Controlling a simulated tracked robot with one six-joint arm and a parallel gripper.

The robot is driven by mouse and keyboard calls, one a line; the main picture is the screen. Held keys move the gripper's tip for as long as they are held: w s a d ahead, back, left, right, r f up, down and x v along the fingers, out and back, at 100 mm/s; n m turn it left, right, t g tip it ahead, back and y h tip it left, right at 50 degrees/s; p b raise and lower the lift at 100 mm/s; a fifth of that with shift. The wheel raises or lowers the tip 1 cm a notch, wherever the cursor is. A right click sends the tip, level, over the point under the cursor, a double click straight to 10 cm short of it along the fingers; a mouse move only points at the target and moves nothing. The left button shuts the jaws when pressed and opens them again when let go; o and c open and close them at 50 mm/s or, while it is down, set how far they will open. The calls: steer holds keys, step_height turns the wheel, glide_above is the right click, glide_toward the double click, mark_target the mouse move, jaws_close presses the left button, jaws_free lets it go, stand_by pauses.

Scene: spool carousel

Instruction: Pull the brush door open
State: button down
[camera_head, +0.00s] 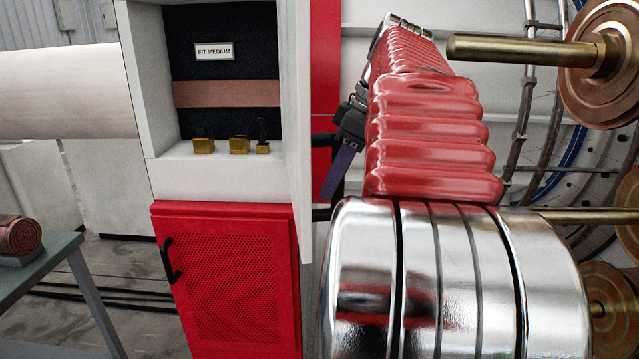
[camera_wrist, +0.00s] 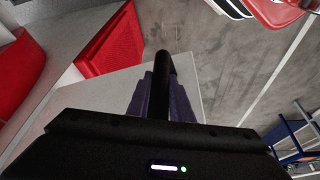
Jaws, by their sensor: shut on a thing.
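The white brush door (camera_head: 296,110) stands open, seen nearly edge-on at the right side of a lit recess in the cabinet. Its black handle (camera_head: 322,213) sticks out from the door's right face. My gripper (camera_head: 342,165), with purple fingers, is at this handle, right of the door. In the wrist view, the fingers (camera_wrist: 163,100) close around the black handle bar (camera_wrist: 162,68), with the pale door (camera_wrist: 122,86) behind. My red and chrome arm hides the area below and right of the handle.
The recess holds a "FIT MEDIUM" sign (camera_head: 214,51) and gold blocks (camera_head: 239,145). A red perforated door (camera_head: 233,285) with its own black handle (camera_head: 170,259) is below. Copper spools on brass rods (camera_head: 520,50) stand close at right. A table (camera_head: 40,268) is at left.

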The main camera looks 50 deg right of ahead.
steer(key=shift+s+a+r, duration=0.15)
steer(key=shift+s+a, duration=0.05)
steer(key=shift+a, duration=0.05)
steer(key=c, duration=1.8)
jaws_free()
steer(key=shift+s, duration=0.1)
steer(key=shift+o, duration=1.1)
